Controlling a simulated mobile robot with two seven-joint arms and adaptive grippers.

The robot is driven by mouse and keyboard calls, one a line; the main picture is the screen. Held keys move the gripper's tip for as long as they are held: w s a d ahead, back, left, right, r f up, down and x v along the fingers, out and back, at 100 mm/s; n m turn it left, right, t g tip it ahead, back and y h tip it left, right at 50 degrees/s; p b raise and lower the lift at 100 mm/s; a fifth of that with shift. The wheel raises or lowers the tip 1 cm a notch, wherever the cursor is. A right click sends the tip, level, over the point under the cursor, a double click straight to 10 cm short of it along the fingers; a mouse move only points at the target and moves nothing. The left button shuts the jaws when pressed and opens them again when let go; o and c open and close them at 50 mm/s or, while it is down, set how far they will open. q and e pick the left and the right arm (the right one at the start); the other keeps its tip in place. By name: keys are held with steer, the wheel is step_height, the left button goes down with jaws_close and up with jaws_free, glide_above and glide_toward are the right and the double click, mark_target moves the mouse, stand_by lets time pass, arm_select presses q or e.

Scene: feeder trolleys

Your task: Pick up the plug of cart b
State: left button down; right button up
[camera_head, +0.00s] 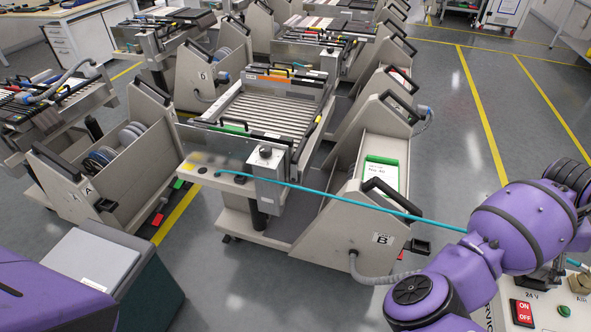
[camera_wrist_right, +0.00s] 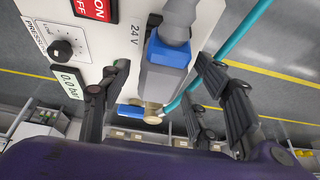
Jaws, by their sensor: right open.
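Cart b (camera_head: 330,235), with a "B" label on its grey side, stands in the middle of the head view. A grey corrugated cable (camera_head: 372,279) leaves its lower side and passes behind my right arm. In the right wrist view, a blue and grey plug (camera_wrist_right: 165,68) with a grey cable sits at the white service panel, near the "24 V" marking. My right gripper (camera_wrist_right: 163,62) is open, with its fingers on either side of the plug and apparently apart from it. My right gripper's fingers are not clear in the head view. My left gripper is out of view.
A teal hose (camera_head: 330,194) stretches from cart b toward the service panel (camera_head: 497,310) and passes close to the right fingers. The panel carries an ON/OFF switch (camera_head: 523,312) and a pressure knob (camera_wrist_right: 61,49). Cart A (camera_head: 110,215) stands left; floor is free at right.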

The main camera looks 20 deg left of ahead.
steer(key=shift+d+f, duration=0.2)
steer(key=shift+f, duration=0.1)
jaws_close()
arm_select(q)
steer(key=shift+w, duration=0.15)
arm_select(e)
steer(key=shift+r, duration=0.1)
